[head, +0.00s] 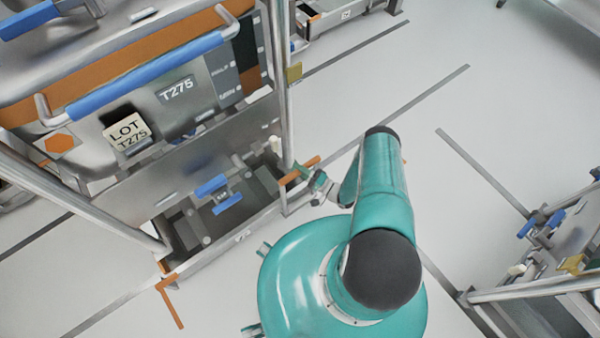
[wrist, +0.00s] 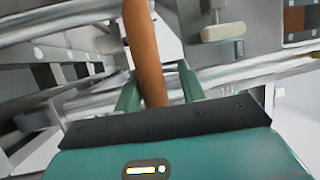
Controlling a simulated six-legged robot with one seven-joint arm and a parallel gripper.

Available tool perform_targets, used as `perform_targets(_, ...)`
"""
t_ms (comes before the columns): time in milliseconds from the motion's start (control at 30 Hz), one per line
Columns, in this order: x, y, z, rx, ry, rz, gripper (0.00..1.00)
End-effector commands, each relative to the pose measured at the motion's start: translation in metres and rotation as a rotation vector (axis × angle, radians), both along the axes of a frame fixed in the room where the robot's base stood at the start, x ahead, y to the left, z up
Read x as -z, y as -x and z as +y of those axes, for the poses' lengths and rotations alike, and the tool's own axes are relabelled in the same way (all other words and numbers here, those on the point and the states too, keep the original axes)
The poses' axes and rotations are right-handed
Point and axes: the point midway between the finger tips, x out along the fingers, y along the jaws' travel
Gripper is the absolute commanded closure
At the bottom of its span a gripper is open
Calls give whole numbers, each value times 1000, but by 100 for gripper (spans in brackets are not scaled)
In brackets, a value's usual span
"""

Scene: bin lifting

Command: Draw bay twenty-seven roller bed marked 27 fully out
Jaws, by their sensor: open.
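The roller bed (head: 262,222) sits low inside the metal bay frame, below the bin marked T275. A small marking on its front lip is too small to read. An orange handle (head: 303,169) sticks out at its right front corner, and an orange bracket (head: 171,303) is at its left front corner. My gripper (head: 303,174) is at the right orange handle. In the wrist view, the orange bar (wrist: 144,55) passes between the teal fingers of my gripper (wrist: 160,88), which is open around it. Whether a finger touches the bar cannot be told.
The T275 bin (head: 195,85) with blue handles stands above the bed. A metal upright (head: 278,90) rises close beside my gripper. A cream-coloured knob (wrist: 223,32) shows near the bar. Another rack (head: 560,250) stands at right.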

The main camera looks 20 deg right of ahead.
Motion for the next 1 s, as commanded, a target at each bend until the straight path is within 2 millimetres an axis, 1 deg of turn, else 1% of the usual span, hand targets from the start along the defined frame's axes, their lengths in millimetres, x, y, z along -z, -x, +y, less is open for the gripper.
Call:
perform_targets(333,3,6,-2,1,3,10,53)
perform_targets(467,6,14,-9,1,5,12,53)
perform_targets(567,9,26,-19,3,3,12,53)
perform_targets(900,23,82,-68,2,3,9,53)
perform_targets(1000,25,94,-79,2,3,8,53)
